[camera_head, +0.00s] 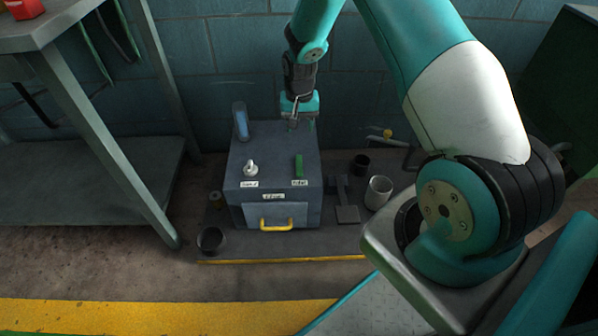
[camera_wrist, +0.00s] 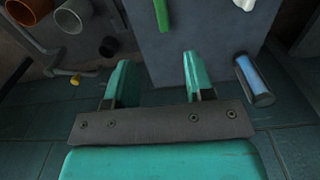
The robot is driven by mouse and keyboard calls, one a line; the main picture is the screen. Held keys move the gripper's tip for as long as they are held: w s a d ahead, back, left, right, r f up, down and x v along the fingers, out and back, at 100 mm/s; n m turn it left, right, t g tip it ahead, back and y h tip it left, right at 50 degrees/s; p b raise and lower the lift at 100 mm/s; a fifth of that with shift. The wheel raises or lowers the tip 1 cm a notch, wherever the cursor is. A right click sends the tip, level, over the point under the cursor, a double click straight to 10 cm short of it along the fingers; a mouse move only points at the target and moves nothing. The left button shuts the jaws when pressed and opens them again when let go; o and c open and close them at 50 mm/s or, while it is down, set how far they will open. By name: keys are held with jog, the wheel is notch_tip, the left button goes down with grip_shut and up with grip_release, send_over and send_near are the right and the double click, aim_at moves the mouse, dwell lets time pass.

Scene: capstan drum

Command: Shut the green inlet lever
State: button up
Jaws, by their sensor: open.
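The green inlet lever (camera_head: 299,166) is a short green bar on the right side of the top of a grey-blue box (camera_head: 243,152). It points along the box's depth, behind a small white label that is too small to read surely. In the wrist view the lever (camera_wrist: 161,14) shows at the top edge, partly cut off. My gripper (camera_head: 300,122) is over the back edge of the box, behind the lever. In the wrist view my gripper (camera_wrist: 158,76) has its two teal fingers apart with nothing between them, and the lever lies beyond the fingertips, apart from them.
A white lever (camera_head: 250,168) stands on the box's left side. A blue-filled sight tube (camera_head: 241,121) rises at its back left corner. The front has a yellow handle (camera_head: 276,224). Cups, including a grey one (camera_head: 378,192), and a yellow-knobbed crank (camera_head: 387,134) are to the right.

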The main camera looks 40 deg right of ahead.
aim_at(299, 167)
notch_tip(299, 167, down, 16)
jog(key=b, duration=0.5)
jog(key=shift+f, duration=0.25)
grip_shut()
jog(key=shift+a, duration=0.1)
